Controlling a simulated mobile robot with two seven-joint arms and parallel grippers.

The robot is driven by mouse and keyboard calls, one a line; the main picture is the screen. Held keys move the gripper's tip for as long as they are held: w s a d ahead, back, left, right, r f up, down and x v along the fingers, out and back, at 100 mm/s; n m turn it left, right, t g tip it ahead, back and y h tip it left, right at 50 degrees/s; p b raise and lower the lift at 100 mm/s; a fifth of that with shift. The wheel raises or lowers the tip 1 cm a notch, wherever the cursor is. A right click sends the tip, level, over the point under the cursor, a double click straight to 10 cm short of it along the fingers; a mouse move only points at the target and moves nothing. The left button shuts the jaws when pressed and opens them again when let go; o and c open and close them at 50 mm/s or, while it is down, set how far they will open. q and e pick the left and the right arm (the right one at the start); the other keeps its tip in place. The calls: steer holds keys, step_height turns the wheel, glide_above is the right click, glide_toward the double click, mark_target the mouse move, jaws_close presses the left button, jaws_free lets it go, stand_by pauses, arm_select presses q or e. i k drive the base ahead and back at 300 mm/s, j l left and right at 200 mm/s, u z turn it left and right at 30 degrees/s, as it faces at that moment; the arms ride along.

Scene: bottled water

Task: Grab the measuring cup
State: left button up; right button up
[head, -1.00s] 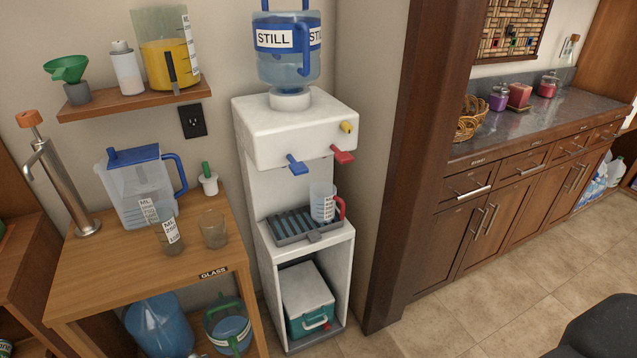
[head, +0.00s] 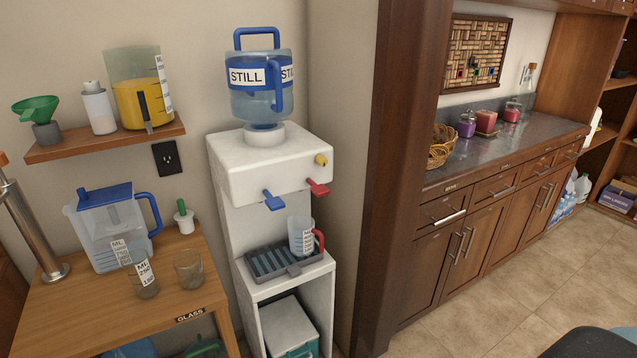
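A clear measuring cup (head: 301,238) with a white scale label and a red handle stands upright on the right part of the dispenser's drip tray (head: 262,266). It is below the red tap (head: 317,187), with the handle toward the right. A second clear vessel marked ML (head: 144,278) stands on the wooden table, beside a plain glass (head: 188,270). A larger marked jug with yellow contents (head: 142,98) stands on the wall shelf. Neither gripper shows in the head view.
The white water dispenser (head: 262,170) carries a blue STILL bottle (head: 262,90). The wooden table (head: 90,312) with a filter pitcher (head: 108,232) stands left of it. A dark wooden post (head: 395,150) rises at its right. The tiled floor (head: 500,290) is open at right.

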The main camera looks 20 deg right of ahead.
mark_target(307, 239)
steer(key=i+l, duration=0.1)
steer(key=l, duration=0.3)
steer(key=i+l+z, duration=0.1)
steer(key=l, duration=0.35)
steer(key=i+l, duration=0.15)
steer(key=l, duration=0.25)
steer(key=i+l, duration=0.1)
steer(key=l, duration=0.3)
steer(key=i+l+z, duration=0.1)
steer(key=l, duration=0.3)
steer(key=i+l, duration=0.2)
steer(key=l, duration=0.2)
steer(key=i+l+z, duration=0.1)
steer(key=l, duration=0.3)
